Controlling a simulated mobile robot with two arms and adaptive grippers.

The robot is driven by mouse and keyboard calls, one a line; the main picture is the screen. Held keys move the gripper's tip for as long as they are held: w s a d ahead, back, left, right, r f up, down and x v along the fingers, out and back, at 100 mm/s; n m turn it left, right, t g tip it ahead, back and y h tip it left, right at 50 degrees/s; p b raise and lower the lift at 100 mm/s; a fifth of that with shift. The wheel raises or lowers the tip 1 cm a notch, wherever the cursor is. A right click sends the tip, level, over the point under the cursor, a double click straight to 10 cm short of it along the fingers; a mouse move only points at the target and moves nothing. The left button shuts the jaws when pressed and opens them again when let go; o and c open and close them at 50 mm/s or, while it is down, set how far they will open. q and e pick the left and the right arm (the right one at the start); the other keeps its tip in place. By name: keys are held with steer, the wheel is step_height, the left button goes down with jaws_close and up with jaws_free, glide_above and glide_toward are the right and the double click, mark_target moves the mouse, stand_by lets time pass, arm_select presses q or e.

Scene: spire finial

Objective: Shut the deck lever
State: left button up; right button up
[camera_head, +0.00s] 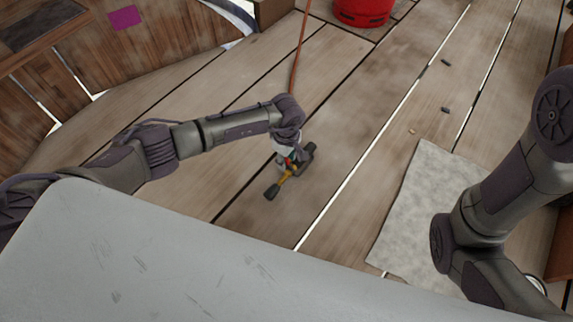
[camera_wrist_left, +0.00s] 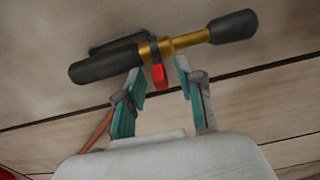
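The deck lever (camera_head: 287,177) has a brass shaft with dark grips at its ends and a red piece near its middle. In the left wrist view the lever (camera_wrist_left: 186,41) lies slantwise across the top, beyond the fingertips. My left gripper (camera_wrist_left: 160,82) is open, its two teal fingers apart, with the red piece in line with the gap. I cannot tell whether the fingers touch the lever. In the head view my left wrist hangs above the lever and hides part of it. My right arm shows at the right, but its gripper is out of view.
The deck is of pale planks (camera_head: 340,110). A grey mat (camera_head: 425,205) lies to the right of the lever. A red container (camera_head: 363,10) and an orange hose (camera_head: 299,50) are at the back. Small dark bits (camera_head: 445,109) lie on the planks. Planks around the lever are clear.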

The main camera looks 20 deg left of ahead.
arm_select(q)
steer(key=shift+f, duration=0.6)
jaws_close()
